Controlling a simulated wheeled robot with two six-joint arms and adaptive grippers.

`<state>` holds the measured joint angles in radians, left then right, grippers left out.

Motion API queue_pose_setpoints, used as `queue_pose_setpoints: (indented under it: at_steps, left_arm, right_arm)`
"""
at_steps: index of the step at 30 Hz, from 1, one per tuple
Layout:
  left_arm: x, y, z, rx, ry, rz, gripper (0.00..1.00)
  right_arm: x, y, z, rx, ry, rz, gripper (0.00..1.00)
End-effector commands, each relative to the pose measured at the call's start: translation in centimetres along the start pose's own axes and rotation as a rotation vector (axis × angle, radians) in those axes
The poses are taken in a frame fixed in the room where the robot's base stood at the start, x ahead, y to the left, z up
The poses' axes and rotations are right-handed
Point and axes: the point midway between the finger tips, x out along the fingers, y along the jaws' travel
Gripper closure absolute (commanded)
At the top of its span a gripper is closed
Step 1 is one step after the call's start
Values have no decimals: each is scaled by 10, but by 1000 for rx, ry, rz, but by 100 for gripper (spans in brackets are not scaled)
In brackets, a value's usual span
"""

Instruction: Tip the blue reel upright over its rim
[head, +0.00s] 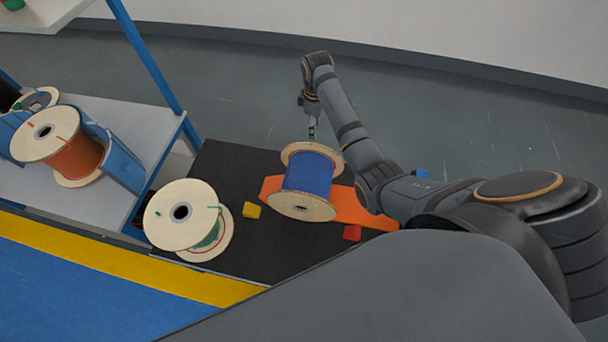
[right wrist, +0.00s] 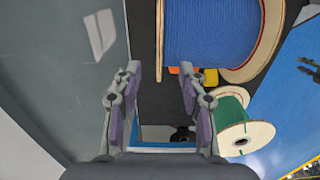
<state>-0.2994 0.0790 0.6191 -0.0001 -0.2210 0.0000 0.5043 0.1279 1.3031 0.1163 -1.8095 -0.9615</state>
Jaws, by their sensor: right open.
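The blue reel (head: 308,178), blue cable between two pale wooden flanges, lies over on the orange piece (head: 350,208) on the dark mat. Its exact tilt is hard to tell. My right gripper (head: 312,130) is at the reel's far flange, its fingers partly hidden. In the right wrist view my right gripper (right wrist: 160,76) is open. One flange of the blue reel (right wrist: 212,30) shows edge-on there, its rim end in line with the gap between the fingertips. I cannot tell whether they touch. My left gripper is not recognisable in these views.
A green reel (head: 181,213) stands on the mat (head: 230,165) at left. A yellow block (head: 251,210) and a red block (head: 352,233) lie near the blue reel. An orange reel (head: 50,140) stands on the shelf (head: 150,120) with blue posts. Floor beyond the mat is clear.

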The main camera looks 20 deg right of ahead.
Motion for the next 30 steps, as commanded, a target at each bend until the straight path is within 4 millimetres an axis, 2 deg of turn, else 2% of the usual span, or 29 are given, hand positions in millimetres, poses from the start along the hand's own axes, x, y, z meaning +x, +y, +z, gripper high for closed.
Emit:
queue_pose_setpoints:
  at_steps: [3, 6, 9, 15, 21, 23, 30]
  left_arm:
    - [5, 1, 17, 1, -25, 0, 60]
    - [13, 1, 21, 1, -29, 0, 60]
    - [24, 2, 17, 1, -20, 0, 60]
    - [53, 4, -7, -1, 19, 0, 60]
    - [81, 6, -1, 0, 15, 0, 60]
    - [76, 5, 2, 0, 9, 0, 60]
    - [83, 6, 9, 0, -1, 0, 60]
  right_arm:
    - [5, 0, 0, 1, 0, 0, 58]
    - [12, 0, 0, 1, 0, 1, 58]
    - [22, 0, 1, 2, -1, 1, 58]
    - [47, 0, 1, 2, -1, 0, 58]
    - [70, 1, 1, 2, 0, 1, 58]
    - [72, 0, 1, 3, -2, -1, 58]
    - [104, 0, 1, 3, -2, -1, 58]
